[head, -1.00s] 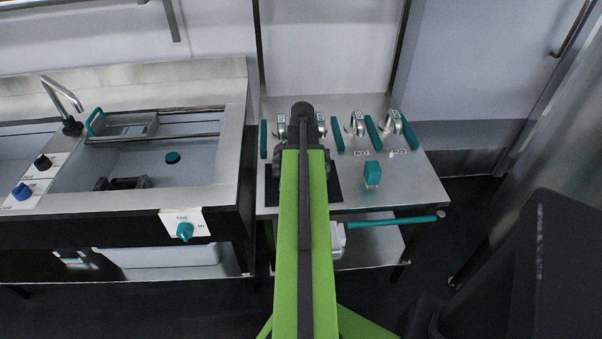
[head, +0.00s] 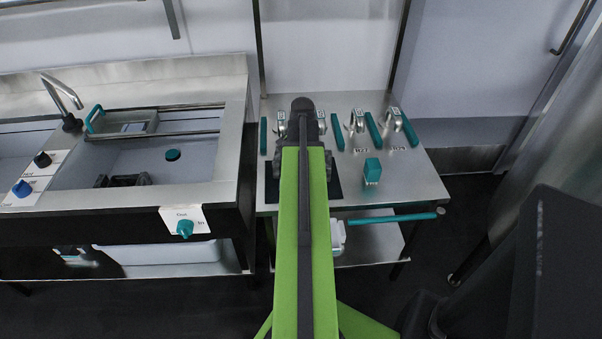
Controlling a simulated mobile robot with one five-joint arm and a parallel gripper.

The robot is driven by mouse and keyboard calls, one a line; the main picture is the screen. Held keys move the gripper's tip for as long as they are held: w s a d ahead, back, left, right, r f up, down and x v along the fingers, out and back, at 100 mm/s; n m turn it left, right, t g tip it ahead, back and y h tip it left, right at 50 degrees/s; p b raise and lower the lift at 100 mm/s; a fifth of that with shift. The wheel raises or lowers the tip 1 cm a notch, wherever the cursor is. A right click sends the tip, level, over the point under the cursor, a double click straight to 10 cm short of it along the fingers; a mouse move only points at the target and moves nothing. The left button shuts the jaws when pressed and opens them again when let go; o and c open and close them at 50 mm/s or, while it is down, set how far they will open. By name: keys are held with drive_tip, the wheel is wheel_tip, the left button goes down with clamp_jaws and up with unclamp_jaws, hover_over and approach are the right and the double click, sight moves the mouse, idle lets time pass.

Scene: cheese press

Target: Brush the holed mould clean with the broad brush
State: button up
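My green arm (head: 303,240) reaches forward over the steel side table (head: 410,185), and its dark far end covers part of the tabletop. My gripper is hidden behind the arm, so its fingers and anything in them do not show. A teal block with a pale lower edge (head: 372,171), perhaps a brush, stands on the table right of the arm.
A black mat (head: 272,190) lies partly under the arm. Metal pieces (head: 357,120) and upright teal bars (head: 373,130) line the table's back. A sink (head: 205,165) with a tap (head: 62,95) and a teal-handled metal tray (head: 128,122) is at left. Bare tabletop lies at right.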

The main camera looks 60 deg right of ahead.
drive_tip(key=shift+w+d, duration=0.4)
drive_tip(key=shift+d, duration=0.2)
drive_tip(key=shift+w+d, duration=0.35)
drive_tip(key=shift+d, duration=0.25)
drive_tip(key=shift+s+a+f, duration=0.1)
drive_tip(key=shift+s+a, duration=0.3)
drive_tip(key=shift+a, duration=0.25)
drive_tip(key=shift+s+a, duration=0.4)
drive_tip(key=shift+a, duration=0.2)
drive_tip(key=shift+c, duration=0.7)
drive_tip(key=shift+s+a, duration=0.4)
drive_tip(key=shift+a, duration=0.25)
drive_tip(key=shift+s+a, duration=0.35)
drive_tip(key=shift+a, duration=0.3)
drive_tip(key=shift+w+d, duration=0.5)
drive_tip(key=shift+d, duration=0.3)
drive_tip(key=shift+w+d, duration=0.45)
drive_tip(key=shift+d, duration=0.35)
drive_tip(key=shift+w+d, duration=0.5)
drive_tip(key=shift+d, duration=0.3)
drive_tip(key=shift+s+a, duration=0.5)
drive_tip(key=shift+a, duration=0.3)
drive_tip(key=shift+c, duration=0.5)
drive_tip(key=shift+s+a, duration=0.2)
drive_tip(key=shift+a, duration=0.15)
drive_tip(key=shift+a, duration=0.1)
